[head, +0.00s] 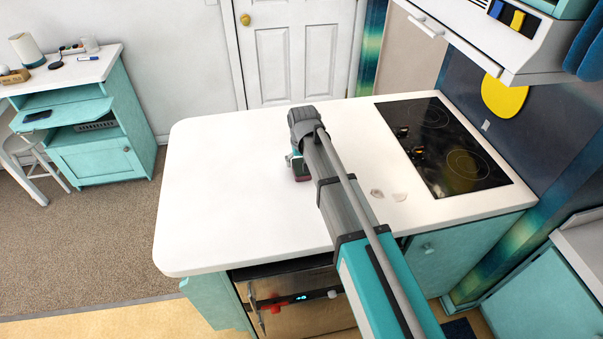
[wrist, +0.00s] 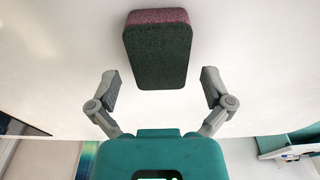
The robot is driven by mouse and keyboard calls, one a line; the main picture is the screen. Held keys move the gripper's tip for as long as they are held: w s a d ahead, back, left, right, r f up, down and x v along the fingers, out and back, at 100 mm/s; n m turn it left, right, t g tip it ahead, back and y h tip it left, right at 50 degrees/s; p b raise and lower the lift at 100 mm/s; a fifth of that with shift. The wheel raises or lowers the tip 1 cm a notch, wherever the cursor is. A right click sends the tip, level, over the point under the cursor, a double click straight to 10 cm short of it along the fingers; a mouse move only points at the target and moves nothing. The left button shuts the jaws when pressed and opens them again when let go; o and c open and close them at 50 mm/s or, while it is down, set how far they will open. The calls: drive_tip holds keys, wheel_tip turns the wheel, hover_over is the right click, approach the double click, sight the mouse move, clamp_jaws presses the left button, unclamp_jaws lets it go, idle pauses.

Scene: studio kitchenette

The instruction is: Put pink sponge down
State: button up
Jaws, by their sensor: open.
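The pink sponge (wrist: 157,17) has a dark green scouring face (wrist: 158,55) that fills most of its visible side in the wrist view. It rests on the white countertop (head: 230,200). My gripper (wrist: 160,90) is open, its two fingers spread apart on either side of the sponge's near end, touching neither side. In the head view, my gripper (head: 294,165) is low over the counter, and a small part of the sponge (head: 302,178) shows beside it; my arm hides the rest.
A black cooktop (head: 445,147) lies to the right on the counter. Two small pale items (head: 377,193) sit between it and my arm. The counter's left half is clear.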

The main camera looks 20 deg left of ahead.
drive_tip(key=shift+w+f+b, duration=0.1)
drive_tip(key=shift+f+b, duration=1)
drive_tip(key=shift+f, duration=0.3)
drive_tip(key=shift+c, duration=0.3)
drive_tip(key=c, duration=0.5)
drive_tip(key=shift+c, duration=0.2)
drive_tip(key=shift+r, duration=0.2)
wheel_tip(320, 180, up, 3)
drive_tip(key=p, duration=0.3)
drive_tip(key=s+d+r+p, duration=0.8)
drive_tip(key=s+r+p, duration=0.1)
drive_tip(key=s+p, duration=0.1)
drive_tip(key=shift+s+r, duration=0.35)
drive_tip(key=shift+s, duration=0.4)
